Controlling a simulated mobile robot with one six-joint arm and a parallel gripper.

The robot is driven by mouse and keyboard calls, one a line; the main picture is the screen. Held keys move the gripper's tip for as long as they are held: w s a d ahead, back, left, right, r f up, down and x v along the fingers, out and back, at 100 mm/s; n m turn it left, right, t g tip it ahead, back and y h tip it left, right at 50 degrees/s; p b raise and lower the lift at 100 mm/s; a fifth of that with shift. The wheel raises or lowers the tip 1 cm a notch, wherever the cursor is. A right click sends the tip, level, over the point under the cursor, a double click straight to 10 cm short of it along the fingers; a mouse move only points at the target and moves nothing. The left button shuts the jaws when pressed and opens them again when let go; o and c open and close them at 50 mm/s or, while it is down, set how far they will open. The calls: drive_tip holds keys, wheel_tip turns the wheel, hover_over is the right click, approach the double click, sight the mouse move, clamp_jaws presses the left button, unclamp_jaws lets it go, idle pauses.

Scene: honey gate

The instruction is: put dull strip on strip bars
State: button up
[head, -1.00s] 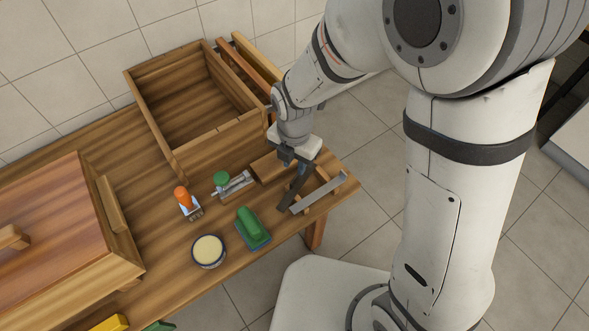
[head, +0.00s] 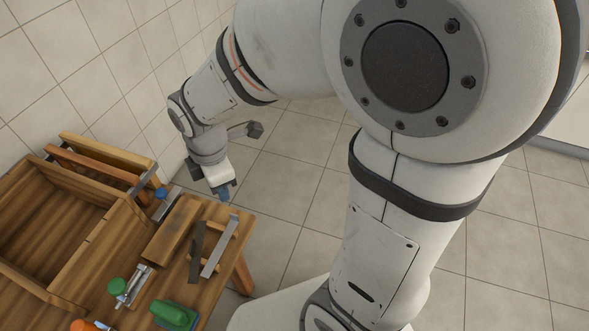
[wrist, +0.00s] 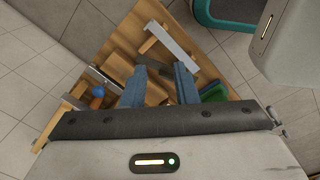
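The dull strip (head: 197,250) is dark grey and flat. In the head view it lies across the left part of the strip bars (head: 232,229), two short wooden bars near the table's right end. A brighter metal strip (head: 220,246) lies across them to its right, apart from it; it also shows in the wrist view (wrist: 172,45). My gripper (head: 223,194) is above and behind the strips, clear of them. In the wrist view my blue-padded fingers (wrist: 160,88) are spread with nothing held between them.
A wooden block (head: 172,229) stands left of the dull strip. An open wooden box (head: 60,235) is farther left. A blue-knobbed tool (head: 161,193) is at the back. A green-knobbed tool (head: 130,285) and a green-handled block (head: 175,314) are in front.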

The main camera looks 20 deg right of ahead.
drive_tip(key=s+d+r+m, duration=0.2)
drive_tip(key=s+d+m, duration=0.1)
drive_tip(key=d+m, duration=0.4)
drive_tip(key=s+d+r+m+t, duration=0.1)
drive_tip(key=s+d+r+m, duration=0.2)
drive_tip(key=d+m, duration=0.4)
drive_tip(key=shift+s+d+m, duration=0.2)
drive_tip(key=shift+d+m, duration=0.1)
drive_tip(key=shift+m, duration=2.7)
drive_tip(key=shift+r, duration=0.1)
